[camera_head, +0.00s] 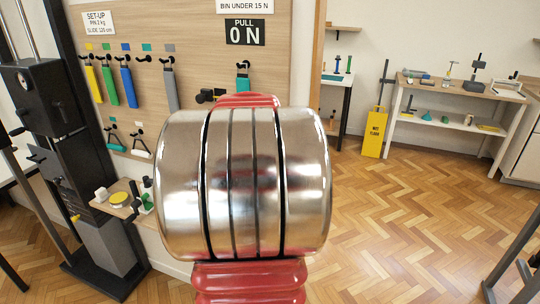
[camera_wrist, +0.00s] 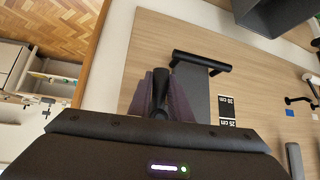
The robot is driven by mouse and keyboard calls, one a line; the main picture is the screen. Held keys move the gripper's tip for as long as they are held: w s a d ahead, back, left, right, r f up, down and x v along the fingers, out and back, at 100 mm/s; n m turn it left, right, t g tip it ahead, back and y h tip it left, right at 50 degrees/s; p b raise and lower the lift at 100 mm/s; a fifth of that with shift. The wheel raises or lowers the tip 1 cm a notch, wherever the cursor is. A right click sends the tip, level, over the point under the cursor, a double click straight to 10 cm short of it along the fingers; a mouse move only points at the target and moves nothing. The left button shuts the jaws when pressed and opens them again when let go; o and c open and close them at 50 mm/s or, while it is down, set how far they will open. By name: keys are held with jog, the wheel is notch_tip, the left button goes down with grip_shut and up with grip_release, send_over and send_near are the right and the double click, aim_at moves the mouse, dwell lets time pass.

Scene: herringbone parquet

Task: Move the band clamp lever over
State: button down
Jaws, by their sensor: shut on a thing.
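In the wrist view my gripper (camera_wrist: 165,82) shows as purplish fingers beyond its black body. The fingers are closed around a short black rod (camera_wrist: 160,92) in front of the wooden board. I cannot tell for sure that this rod is the band clamp's lever. A black bar handle (camera_wrist: 201,61) on a grey strip stands just beyond and to the right, near 30 cm and 25 cm labels. In the head view my polished metal and red arm hides the gripper and the rod.
The wooden board (camera_head: 190,28) carries hanging coloured tools, a grey one (camera_head: 170,90) and a "PULL 0 N" sign (camera_head: 246,32). A black stand (camera_head: 60,130) is at left. A yellow floor sign (camera_head: 375,132) and a workbench (camera_head: 455,88) stand at the back right.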

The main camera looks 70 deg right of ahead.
jog(key=shift+w+a, duration=0.15)
jog(key=shift+w, duration=0.05)
jog(key=c, duration=1.8)
grip_release()
jog(key=shift+f, duration=0.1)
jog(key=shift+o, duration=0.8)
jog(key=shift+s, duration=0.1)
jog(key=v, duration=1.3)
jog(key=shift+a+r, duration=0.25)
